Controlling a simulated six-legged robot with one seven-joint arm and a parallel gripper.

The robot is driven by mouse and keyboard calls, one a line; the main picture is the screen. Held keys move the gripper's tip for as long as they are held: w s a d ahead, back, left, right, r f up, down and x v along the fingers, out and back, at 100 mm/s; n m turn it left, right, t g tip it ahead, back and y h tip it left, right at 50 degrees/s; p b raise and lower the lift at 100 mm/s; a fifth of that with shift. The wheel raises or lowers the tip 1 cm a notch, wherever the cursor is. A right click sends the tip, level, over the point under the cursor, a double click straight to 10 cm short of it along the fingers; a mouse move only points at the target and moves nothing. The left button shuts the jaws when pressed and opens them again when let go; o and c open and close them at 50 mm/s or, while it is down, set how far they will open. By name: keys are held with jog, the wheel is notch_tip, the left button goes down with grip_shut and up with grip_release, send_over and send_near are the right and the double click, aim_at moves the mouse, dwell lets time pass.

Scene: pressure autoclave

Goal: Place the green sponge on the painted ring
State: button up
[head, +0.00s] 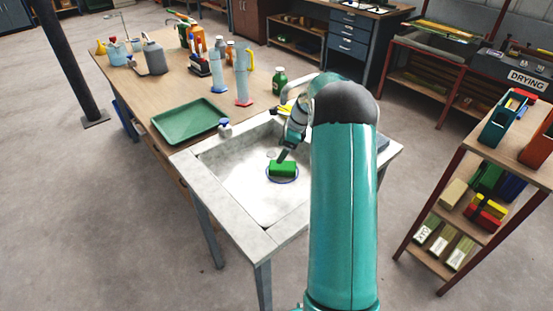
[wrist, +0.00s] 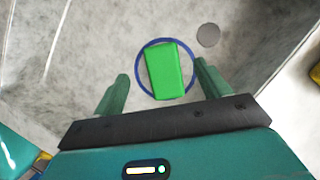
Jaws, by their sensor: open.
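The green sponge (head: 283,169) lies inside the sink basin, on the blue painted ring (head: 272,179). In the wrist view the sponge (wrist: 166,71) sits within the ring (wrist: 142,60), tilted slightly, with its ends close to or over the ring line. My gripper (wrist: 158,88) is open in the wrist view, one finger on either side of the sponge's near end, with gaps between fingers and sponge. In the head view my gripper (head: 284,155) is just over the sponge. The exact height of the fingers above it is hard to tell.
The stone sink (head: 240,197) has raised walls around the sponge, with a drain (wrist: 208,35) beside the ring. A green tray (head: 187,122), bottles and cylinders stand on the wooden table (head: 125,88) behind. A shelf rack (head: 470,205) stands at right.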

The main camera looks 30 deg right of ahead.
jog(key=shift+v, duration=1.7)
